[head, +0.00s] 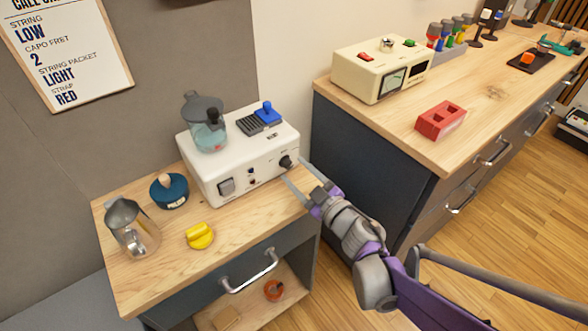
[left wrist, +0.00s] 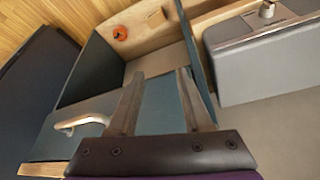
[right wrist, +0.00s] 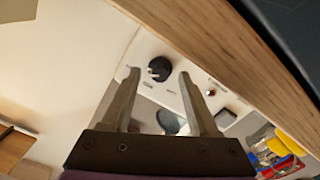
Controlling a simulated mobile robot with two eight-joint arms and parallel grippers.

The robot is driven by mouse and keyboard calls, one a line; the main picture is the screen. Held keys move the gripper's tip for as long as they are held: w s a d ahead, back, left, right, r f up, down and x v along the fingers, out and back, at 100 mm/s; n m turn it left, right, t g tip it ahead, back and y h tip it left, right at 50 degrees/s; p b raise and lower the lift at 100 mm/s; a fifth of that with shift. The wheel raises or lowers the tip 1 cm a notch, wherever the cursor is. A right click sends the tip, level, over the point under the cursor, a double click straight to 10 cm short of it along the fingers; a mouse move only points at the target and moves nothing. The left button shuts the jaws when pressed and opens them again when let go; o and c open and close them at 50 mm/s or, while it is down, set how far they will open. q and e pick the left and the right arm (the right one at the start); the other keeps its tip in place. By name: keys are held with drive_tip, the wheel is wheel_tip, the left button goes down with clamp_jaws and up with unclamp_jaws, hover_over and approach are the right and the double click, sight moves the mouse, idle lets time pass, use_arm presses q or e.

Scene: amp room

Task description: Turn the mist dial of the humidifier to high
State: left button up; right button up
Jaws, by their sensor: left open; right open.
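The humidifier (head: 235,178) is a white box with a grey-topped, see-through tank on the small wooden cabinet. Its black mist dial (head: 286,162) is at the right end of the front face. In the right wrist view the round dial (right wrist: 160,68) shows a pale mark, between the fingertips in the picture. My right gripper (head: 293,169) is open with its tips at the dial; I cannot tell if they touch it. My left gripper (left wrist: 160,73) is open and empty in the left wrist view, near the cabinet's open lower part, and out of the head view.
A taller dark cabinet with a wooden top (head: 490,92) stands on the right. It carries a cream meter box (head: 368,75) and a red block (head: 441,121).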

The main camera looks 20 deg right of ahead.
drive_tip(key=v, duration=0.9)
drive_tip(key=shift+s+p, duration=0.15)
drive_tip(key=shift+p, duration=0.3)
drive_tip(key=shift+r, duration=0.1)
